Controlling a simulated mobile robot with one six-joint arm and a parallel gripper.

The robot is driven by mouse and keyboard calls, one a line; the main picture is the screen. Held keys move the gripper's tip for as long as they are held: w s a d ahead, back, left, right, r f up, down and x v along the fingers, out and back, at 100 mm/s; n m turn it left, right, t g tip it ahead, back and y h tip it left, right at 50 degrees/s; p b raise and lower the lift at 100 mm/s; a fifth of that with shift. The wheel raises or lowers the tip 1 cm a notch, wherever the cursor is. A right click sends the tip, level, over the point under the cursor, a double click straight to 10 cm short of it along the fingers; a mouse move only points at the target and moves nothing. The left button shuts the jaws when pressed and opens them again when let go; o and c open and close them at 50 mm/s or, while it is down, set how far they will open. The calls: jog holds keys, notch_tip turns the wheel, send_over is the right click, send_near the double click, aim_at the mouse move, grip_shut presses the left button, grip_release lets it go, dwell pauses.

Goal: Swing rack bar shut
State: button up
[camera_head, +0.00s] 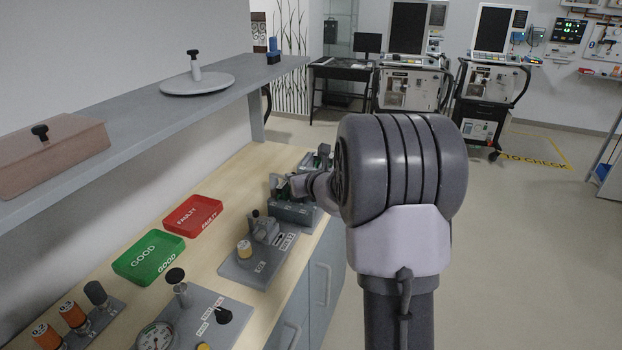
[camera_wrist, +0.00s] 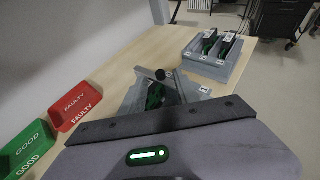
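A grey slotted rack (camera_wrist: 240,70) with green boards stands towards the far end of the bench in the wrist view. It is partly hidden behind my arm in the head view (camera_head: 309,158). I cannot make out with certainty which part is its bar. Nearer my gripper is a grey fixture (camera_wrist: 203,88) with a green board (camera_wrist: 155,95) and a black knob (camera_wrist: 160,74). In the head view its grey base (camera_head: 296,214) lies under my gripper (camera_head: 284,186). My gripper is low over this fixture. Its fingertips are not clear, and I cannot tell whether it touches anything.
A red FAULTY tray (camera_head: 193,216) and a green GOOD tray (camera_head: 149,257) lie on the bench. A test fixture (camera_head: 257,263) and a gauge panel (camera_head: 200,310) stand nearer. A grey shelf (camera_head: 130,125) overhangs the left. Open floor (camera_head: 530,230) is right.

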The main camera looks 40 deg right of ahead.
jog(key=p+v, duration=0.3)
jog(key=v, duration=1.1)
jog(key=s+a+r+n+g+y, duration=0.1)
jog(key=a+r+n+y, duration=0.15)
jog(key=a+n, duration=0.4)
jog(key=s+a+r+n+y, duration=0.1)
jog(key=s+a+n+y, duration=0.2)
jog(key=a, duration=0.7)
jog(key=a+r+n+g+y, duration=0.1)
jog(key=a+r+n+y, duration=0.15)
jog(key=a+n, duration=0.5)
jog(key=s+a+f+n+g+y, duration=0.1)
jog(key=s+a+n+g, duration=0.1)
jog(key=s+a+n, duration=0.4)
jog(key=s+f+n+g+h, duration=0.3)
jog(key=s+n+h, duration=0.1)
jog(key=s+n, duration=0.7)
jog(key=shift+s+d+f, duration=0.2)
jog(key=shift+s+d, duration=0.05)
jog(key=shift+s, duration=1)
